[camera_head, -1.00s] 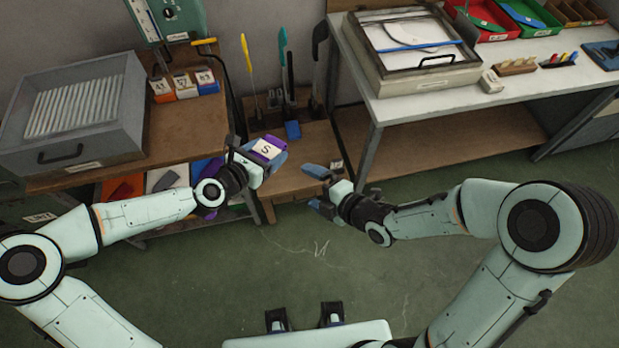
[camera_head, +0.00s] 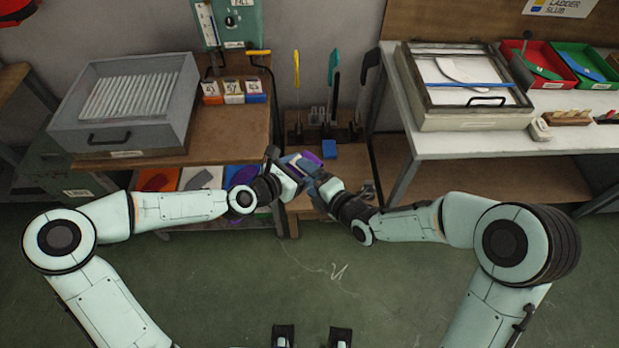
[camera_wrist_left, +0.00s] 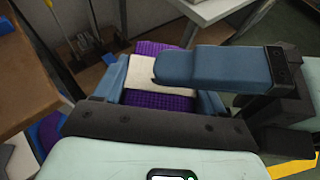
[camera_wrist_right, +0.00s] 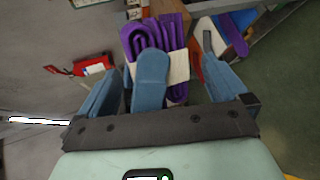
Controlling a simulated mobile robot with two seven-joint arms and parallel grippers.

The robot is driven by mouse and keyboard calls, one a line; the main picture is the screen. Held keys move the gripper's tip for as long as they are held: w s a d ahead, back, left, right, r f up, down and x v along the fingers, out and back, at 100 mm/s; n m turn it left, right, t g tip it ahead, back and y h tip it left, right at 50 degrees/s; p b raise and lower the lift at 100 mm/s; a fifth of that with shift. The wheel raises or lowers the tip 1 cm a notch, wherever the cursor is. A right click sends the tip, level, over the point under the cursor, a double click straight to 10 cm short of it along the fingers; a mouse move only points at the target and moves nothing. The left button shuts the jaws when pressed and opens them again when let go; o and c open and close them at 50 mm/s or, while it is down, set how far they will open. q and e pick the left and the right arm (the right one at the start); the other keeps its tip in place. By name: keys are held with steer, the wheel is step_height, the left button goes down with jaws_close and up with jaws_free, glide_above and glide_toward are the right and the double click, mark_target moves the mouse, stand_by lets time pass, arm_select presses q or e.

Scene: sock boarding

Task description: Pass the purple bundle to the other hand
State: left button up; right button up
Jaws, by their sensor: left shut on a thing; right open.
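The purple bundle (camera_head: 312,157) has a white band and is held off the floor in my left gripper (camera_head: 296,170). In the left wrist view the bundle (camera_wrist_left: 150,101) sits between my left fingers, which are shut on it. My right gripper (camera_head: 318,180) is open and has come up against the left one from the right. In the right wrist view the bundle (camera_wrist_right: 177,30) lies between my two spread right fingers, with one left finger across its front. In the left wrist view one right finger (camera_wrist_left: 215,66) reaches over the band. Contact of the right fingers with the bundle cannot be told.
A wooden bench with a grey drawer box (camera_head: 130,105) stands at the left. A white-topped table (camera_head: 460,143) with a framed case (camera_head: 465,85) stands at the right. Between them a low wooden shelf holds upright tools (camera_head: 333,95). The green floor in front is clear.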

steer(key=shift+w+a+f, duration=0.15)
steer(key=shift+w+a, duration=0.15)
steer(key=shift+c, duration=0.3)
steer(key=c, duration=1)
arm_select(q)
steer(key=o, duration=0.7)
arm_select(e)
steer(key=shift+c, duration=0.2)
arm_select(q)
steer(key=o, duration=0.5)
arm_select(e)
steer(key=shift+c, duration=0.7)
